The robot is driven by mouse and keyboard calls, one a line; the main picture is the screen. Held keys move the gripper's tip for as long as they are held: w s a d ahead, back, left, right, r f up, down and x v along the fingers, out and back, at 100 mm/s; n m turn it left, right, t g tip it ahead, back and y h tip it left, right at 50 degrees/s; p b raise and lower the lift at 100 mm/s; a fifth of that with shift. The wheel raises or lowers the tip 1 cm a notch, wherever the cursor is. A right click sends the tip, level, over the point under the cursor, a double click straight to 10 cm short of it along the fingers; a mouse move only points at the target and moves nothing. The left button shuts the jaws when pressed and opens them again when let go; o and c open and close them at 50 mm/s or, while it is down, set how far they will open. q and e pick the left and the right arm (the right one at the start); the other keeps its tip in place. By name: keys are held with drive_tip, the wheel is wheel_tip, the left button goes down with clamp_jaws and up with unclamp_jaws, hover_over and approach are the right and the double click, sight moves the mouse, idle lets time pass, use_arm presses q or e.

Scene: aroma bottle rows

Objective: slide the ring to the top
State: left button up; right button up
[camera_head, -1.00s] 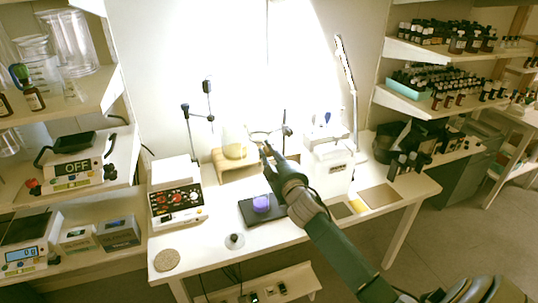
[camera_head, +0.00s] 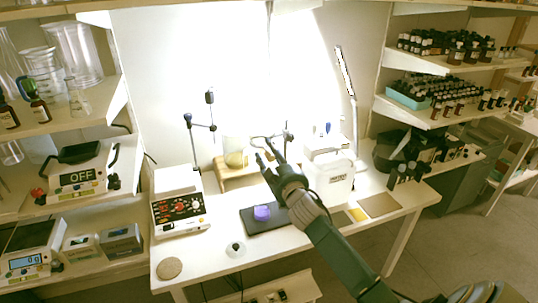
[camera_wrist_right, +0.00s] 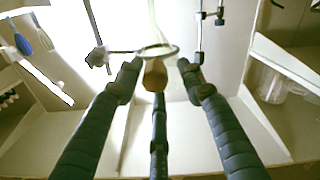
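The thin ring (camera_head: 256,138) sticks out to the left from a clamp (camera_head: 287,136) on a slim upright post behind the bench. In the wrist view the ring (camera_wrist_right: 157,50) lies level just past my fingertips, and its rod runs left to a clamp (camera_wrist_right: 97,56). My right gripper (camera_head: 266,154) is just in front of and below the ring. In the wrist view its fingers (camera_wrist_right: 160,72) are spread apart, with no grip on the ring. An amber rounded thing (camera_wrist_right: 155,75) shows between them, possibly the flask. My left gripper is out of view.
A flask with yellow liquid (camera_head: 236,160) stands on a wooden stand (camera_head: 236,181), left of my gripper. Another post (camera_head: 211,112) with clamps is farther left. A purple object (camera_head: 262,213) sits on a dark plate below. A white container (camera_head: 328,180) is close on the right.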

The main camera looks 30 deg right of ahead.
drive_tip(key=shift+f, duration=0.1)
drive_tip(key=shift+s+f, duration=0.1)
drive_tip(key=shift+s, duration=0.25)
drive_tip(key=v, duration=1.1)
drive_tip(key=shift+a+r, duration=0.2)
drive_tip(key=shift+s, duration=0.1)
drive_tip(key=s+a+f+g+y+b, duration=0.1)
drive_tip(key=s+a+f+g, duration=0.2)
drive_tip(key=f, duration=1.2)
drive_tip(key=s+f+g+b, duration=0.15)
drive_tip(key=s+f, duration=0.25)
drive_tip(key=f, duration=1)
drive_tip(key=s+a+f+g+y+b, duration=0.15)
drive_tip(key=s+f+g, duration=0.25)
drive_tip(key=f, duration=1.1)
drive_tip(key=s+a+f+g, duration=0.2)
drive_tip(key=s+a+f, duration=0.2)
drive_tip(key=s+f, duration=0.5)
drive_tip(key=s+a+f+g+y+b, duration=0.1)
drive_tip(key=s+a+f+g, duration=0.2)
drive_tip(key=s+f, duration=0.6)
drive_tip(key=s+a+f+g+b, duration=0.1)
drive_tip(key=s+a+f+g, duration=0.2)
drive_tip(key=s+f, duration=0.6)
drive_tip(key=s+a, duration=0.2)
drive_tip(key=s, duration=0.9)
drive_tip(key=shift+s+n, duration=0.2)
drive_tip(key=shift+n, duration=0.1)
